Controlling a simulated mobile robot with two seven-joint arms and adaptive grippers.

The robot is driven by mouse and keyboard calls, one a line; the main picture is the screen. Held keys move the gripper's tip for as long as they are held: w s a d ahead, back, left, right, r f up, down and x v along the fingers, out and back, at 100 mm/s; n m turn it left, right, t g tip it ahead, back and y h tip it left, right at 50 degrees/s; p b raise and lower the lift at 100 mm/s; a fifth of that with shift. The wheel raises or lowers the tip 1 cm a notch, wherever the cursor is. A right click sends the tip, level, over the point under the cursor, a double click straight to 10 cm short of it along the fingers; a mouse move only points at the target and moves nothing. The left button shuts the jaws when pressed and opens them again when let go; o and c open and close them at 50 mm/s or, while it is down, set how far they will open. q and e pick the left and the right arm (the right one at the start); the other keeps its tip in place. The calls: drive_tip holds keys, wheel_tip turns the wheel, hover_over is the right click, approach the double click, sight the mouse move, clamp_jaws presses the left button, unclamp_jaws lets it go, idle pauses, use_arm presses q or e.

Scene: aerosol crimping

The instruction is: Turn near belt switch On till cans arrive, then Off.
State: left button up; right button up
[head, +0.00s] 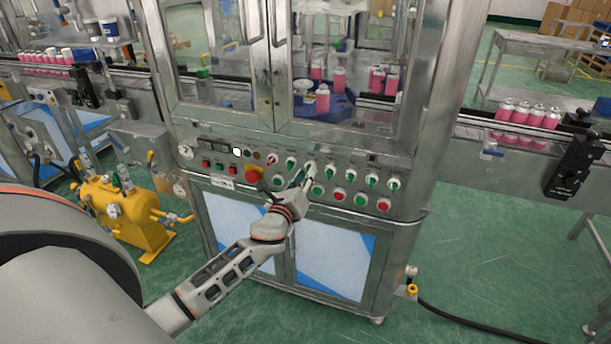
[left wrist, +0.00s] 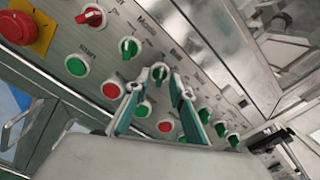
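My left gripper (head: 303,179) is at the machine's control panel (head: 228,163), in front of the row of rotary switches. In the left wrist view the gripper (left wrist: 157,82) has its two teal fingers apart, one on each side of a green rotary switch (left wrist: 160,72). Gaps show between the knob and the fingers; contact cannot be told. The switch labels are too small to tell which is the near belt switch. Pink cans (head: 527,115) stand on the belt at right, more pink cans (head: 45,57) on the belt at left, and several inside the cabinet (head: 322,98). My right gripper is out of view.
A red-handled switch (left wrist: 90,17) and another green switch (left wrist: 129,47) sit beside the fingers. Green and red push buttons (left wrist: 112,90) lie just below. A red emergency stop on yellow (head: 252,175) is left of the gripper. A yellow pump (head: 112,212) stands on the floor at left.

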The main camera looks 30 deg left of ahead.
use_arm(q)
drive_tip(key=v, duration=1.1)
drive_tip(key=shift+s, duration=0.35)
drive_tip(key=shift+d, duration=0.2)
drive_tip(key=s+d+f+n+g+h, duration=0.6)
drive_tip(key=s+d+f+n+g, duration=0.1)
drive_tip(key=s+d+f+n, duration=1.3)
wheel_tip(320, 180, down, 4)
drive_tip(key=s+n, duration=0.2)
drive_tip(key=n, duration=0.1)
drive_tip(key=shift+h, duration=0.3)
drive_tip(key=shift+s+a, duration=0.1)
drive_tip(key=shift+a, duration=0.05)
